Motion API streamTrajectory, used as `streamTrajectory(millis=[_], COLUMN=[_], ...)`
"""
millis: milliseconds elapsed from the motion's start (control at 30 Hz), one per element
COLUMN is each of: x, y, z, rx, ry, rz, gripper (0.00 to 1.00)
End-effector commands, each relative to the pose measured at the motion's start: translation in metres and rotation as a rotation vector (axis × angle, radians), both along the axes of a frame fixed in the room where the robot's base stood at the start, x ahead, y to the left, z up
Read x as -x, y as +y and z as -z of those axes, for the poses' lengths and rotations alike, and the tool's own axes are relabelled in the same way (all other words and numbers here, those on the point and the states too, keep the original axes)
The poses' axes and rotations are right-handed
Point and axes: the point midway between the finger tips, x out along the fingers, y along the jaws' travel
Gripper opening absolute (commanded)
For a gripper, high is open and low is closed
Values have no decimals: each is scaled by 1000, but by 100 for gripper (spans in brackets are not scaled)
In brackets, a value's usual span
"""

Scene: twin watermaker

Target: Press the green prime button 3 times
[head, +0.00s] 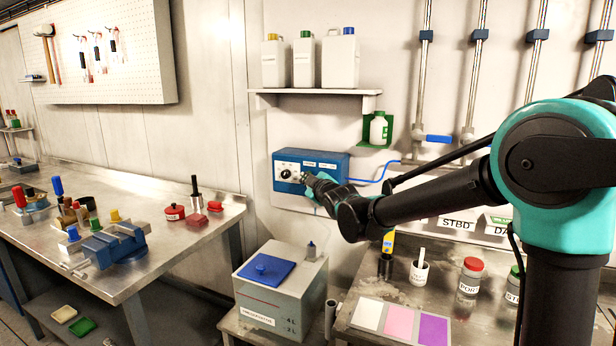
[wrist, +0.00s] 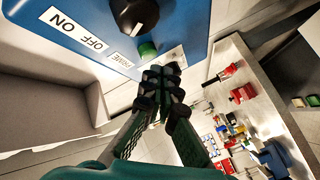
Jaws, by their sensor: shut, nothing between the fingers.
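In the wrist view the box (wrist: 185,22) fills the top, with "OFF ON" and "PRIME" labels and the large black knob (wrist: 134,14). The green prime button (wrist: 147,50) shows just below the knob, beside the "PRIME" label. My gripper (wrist: 160,76) is shut and empty, its tips close below the green button; I cannot tell if they touch it. In the head view my gripper (head: 308,180) is at the box front and hides the button.
A shelf (head: 315,92) with several white jugs hangs above the box. A grey tank (head: 283,291) with a blue lid stands below. A workbench (head: 150,262) with a blue vise (head: 115,245) is at left. A green holder with a bottle (head: 379,129) is right of the box.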

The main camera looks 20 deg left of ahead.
Motion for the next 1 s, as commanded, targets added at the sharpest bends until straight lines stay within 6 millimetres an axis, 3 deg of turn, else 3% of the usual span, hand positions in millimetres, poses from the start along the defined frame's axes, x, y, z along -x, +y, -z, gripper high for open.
streamTrajectory(millis=[1000], x=[-9], y=[-1], z=[0], rx=[-1], ry=[1], rz=[0], gripper=[0])
